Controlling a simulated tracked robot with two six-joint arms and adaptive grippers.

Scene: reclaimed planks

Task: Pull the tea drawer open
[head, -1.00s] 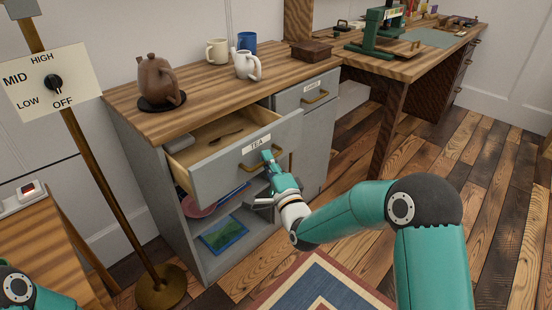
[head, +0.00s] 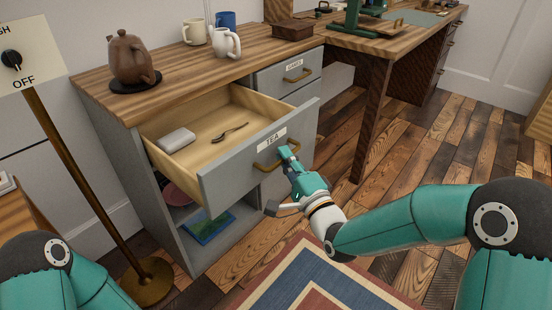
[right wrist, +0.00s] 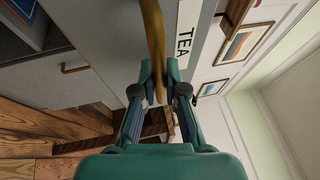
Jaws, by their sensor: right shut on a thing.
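The tea drawer (head: 222,150), grey-fronted with a "TEA" label (head: 272,140), stands well out from the cabinet. Inside it lie a pale box (head: 177,140) and a dark spoon (head: 231,132). Its brass handle (head: 264,165) is on the front below the label. My right gripper (head: 287,155) is shut on the handle; in the right wrist view the brass handle (right wrist: 155,40) runs between the fingertips (right wrist: 160,80). My left gripper is out of view; only part of my left arm shows at bottom left.
A brown teapot (head: 129,60) on a dark mat, white jug (head: 226,42), cups and a wooden box (head: 293,29) stand on the cabinet top. The shut games drawer (head: 298,75) is beside the tea drawer. A lamp-like pole (head: 85,180) stands at left. A rug (head: 310,280) lies on the floor.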

